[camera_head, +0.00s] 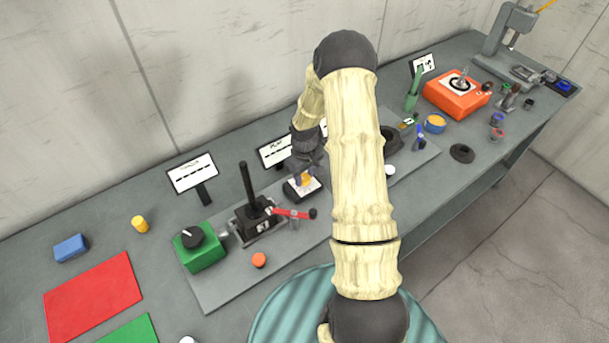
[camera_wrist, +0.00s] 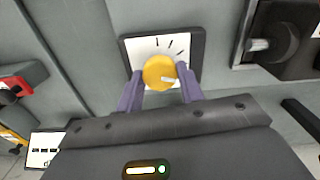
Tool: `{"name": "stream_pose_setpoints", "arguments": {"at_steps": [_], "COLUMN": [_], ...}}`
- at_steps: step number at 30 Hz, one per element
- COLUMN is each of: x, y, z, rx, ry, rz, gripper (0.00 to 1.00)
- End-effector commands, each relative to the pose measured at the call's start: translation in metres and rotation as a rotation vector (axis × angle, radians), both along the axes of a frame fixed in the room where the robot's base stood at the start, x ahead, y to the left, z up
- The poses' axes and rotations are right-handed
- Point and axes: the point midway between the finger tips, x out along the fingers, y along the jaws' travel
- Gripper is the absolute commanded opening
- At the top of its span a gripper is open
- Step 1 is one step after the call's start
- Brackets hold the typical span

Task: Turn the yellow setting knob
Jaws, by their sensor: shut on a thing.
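The yellow setting knob (camera_wrist: 158,71) sits on a white dial plate with black tick marks (camera_wrist: 140,47) in a dark frame. A pale pointer mark shows on the knob's face, toward the right. My gripper (camera_wrist: 160,86) is at the knob, with one purple finger on each side, shut on it. In the head view, the knob (camera_head: 306,178) shows small below my gripper (camera_head: 305,170), and part of the dial plate (camera_head: 311,188) is visible. My arm hides what lies to the right of it.
A green box with a black knob (camera_head: 200,248) is farther left. Sign cards (camera_head: 193,173) stand behind. An orange box (camera_head: 457,95) is at the far right.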

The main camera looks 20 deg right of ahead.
Motion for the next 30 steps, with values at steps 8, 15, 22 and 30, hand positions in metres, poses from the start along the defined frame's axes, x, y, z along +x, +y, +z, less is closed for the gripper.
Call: {"name": "stream_pose_setpoints", "arguments": {"at_steps": [8, 15, 22, 30], "x": [0.0006, 0.0007, 0.0008, 0.0010], "y": [0.0001, -0.0001, -0.0002, -0.0002], "z": [0.0007, 0.0010, 0.0012, 0.0013], "rx": [0.000, 0.000, 0.000, -0.001], "ry": [-0.001, -0.001, -0.001, -0.003], "rz": [0.189, 0.295, 0.323, 0.322], "gripper": [0.14, 0.14, 0.14, 0.39]}}
